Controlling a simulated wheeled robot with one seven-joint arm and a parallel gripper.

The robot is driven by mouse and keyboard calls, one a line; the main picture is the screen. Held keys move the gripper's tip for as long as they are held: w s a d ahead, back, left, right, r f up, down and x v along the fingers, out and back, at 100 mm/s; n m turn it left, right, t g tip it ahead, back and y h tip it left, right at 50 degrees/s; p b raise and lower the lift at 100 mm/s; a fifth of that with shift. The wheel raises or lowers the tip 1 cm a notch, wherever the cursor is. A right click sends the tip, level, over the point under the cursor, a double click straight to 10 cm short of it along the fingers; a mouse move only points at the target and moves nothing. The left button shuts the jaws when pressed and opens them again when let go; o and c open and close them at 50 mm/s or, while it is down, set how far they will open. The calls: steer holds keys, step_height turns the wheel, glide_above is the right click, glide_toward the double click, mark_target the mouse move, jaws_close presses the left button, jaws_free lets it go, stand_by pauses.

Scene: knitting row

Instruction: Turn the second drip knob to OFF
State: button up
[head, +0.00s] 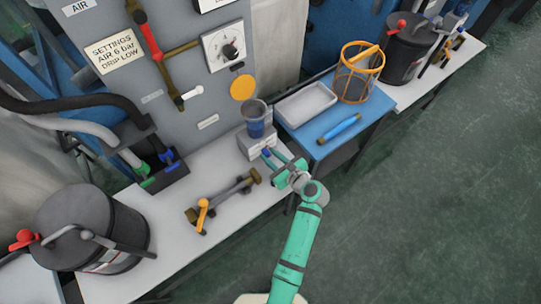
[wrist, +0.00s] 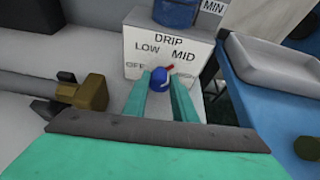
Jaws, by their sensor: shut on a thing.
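The red pointer leans up and right, toward MID. My gripper (wrist: 161,88) has its green fingers on both sides of the knob, shut on it. In the head view my gripper (head: 268,156) reaches the front of the same box (head: 252,144), below a blue cup (head: 256,119). No other drip knob shows clearly.
A brass-ended bar fitting (head: 225,198) lies on the white bench left of my gripper. A blue table (head: 312,148) with a grey tray (head: 306,103) stands to the right. A sign (head: 115,50) reads SETTINGS, AIR 6 bar, DRIP LOW. Open floor lies at right.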

steer(key=n, duration=0.1)
steer(key=n+t+h, duration=0.1)
steer(key=shift+s+a+f+n+h, duration=0.1)
steer(key=shift+s+a+n+h, duration=0.1)
steer(key=shift+n+h, duration=0.15)
steer(key=n+t+h, duration=0.1)
steer(key=n+t, duration=0.1)
steer(key=n, duration=0.1)
steer(key=shift+a+f, duration=0.1)
steer(key=shift+n+h, duration=0.25)
steer(key=shift+n, duration=0.1)
stand_by(0.4)
steer(key=o, duration=1)
steer(key=shift+o, duration=0.2)
steer(key=shift+s, duration=0.15)
steer(key=v, duration=1)
steer(key=shift+s, duration=0.3)
steer(key=shift+d, duration=0.3)
